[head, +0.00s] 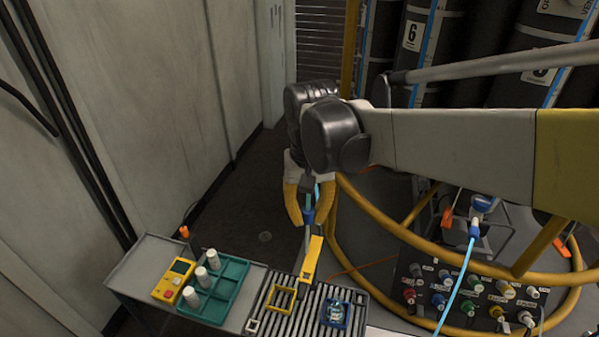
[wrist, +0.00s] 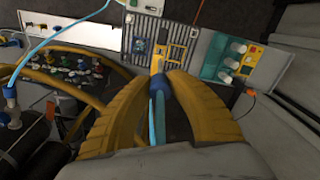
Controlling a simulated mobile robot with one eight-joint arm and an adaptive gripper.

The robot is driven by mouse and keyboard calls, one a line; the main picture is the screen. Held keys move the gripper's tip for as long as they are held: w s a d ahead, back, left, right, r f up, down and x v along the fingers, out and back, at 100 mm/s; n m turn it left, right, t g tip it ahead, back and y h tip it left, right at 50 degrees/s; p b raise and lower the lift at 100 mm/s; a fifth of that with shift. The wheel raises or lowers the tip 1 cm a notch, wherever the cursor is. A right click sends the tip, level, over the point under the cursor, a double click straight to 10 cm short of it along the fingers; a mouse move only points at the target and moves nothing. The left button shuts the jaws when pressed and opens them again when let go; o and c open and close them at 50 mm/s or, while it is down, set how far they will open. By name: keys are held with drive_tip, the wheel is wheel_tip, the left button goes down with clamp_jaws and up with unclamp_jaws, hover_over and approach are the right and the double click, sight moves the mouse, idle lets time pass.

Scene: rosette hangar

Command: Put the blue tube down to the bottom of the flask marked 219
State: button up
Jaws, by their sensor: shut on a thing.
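My gripper (head: 309,212) has its yellow fingers closed around a blue collar (wrist: 160,86) with a light blue tube (wrist: 153,125) between the fingers. A thin grey length (head: 306,240) hangs below the fingers, beside a yellow bar (head: 312,260); I cannot tell whether they are joined. Below and to the right, a small clear vessel stands in a blue frame (head: 346,322) on the slatted part of the bench; it shows in the wrist view (wrist: 138,47). No marking 219 is readable, so I cannot tell whether this is the flask. The gripper is above the bench, apart from the vessel.
A teal tray (head: 236,277) with white cylinders and a yellow device (head: 173,281) lie left on the bench. A yellow square frame (head: 281,299) is on the slats. At right are a curved yellow rail (head: 350,270), a connector panel (head: 465,297) and a light blue hose (head: 455,285).

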drive_tip(key=shift+r+p, duration=3.5)
drive_tip(key=shift+r, duration=1.05)
drive_tip(key=shift+w+d+f+b, duration=0.1)
drive_tip(key=shift+d+f+b, duration=2.3)
drive_tip(key=shift+f, duration=3.4)
drive_tip(key=shift+w+d+f+b, duration=0.15)
drive_tip(key=shift+d+f+b, duration=0.85)
drive_tip(key=shift+f+b, duration=3.8)
drive_tip(key=shift+w+d+f+b, duration=0.1)
drive_tip(key=shift+d+f+b, duration=1.8)
drive_tip(key=shift+f, duration=4.85)
drive_tip(key=shift+a+f+b, duration=0.1)
drive_tip(key=shift+a+b, duration=0.1)
drive_tip(key=shift+b, duration=0.1)
drive_tip(key=shift+f, duration=0.2)
drive_tip(key=shift+f+b, duration=0.15)
drive_tip(key=shift+b, duration=0.2)
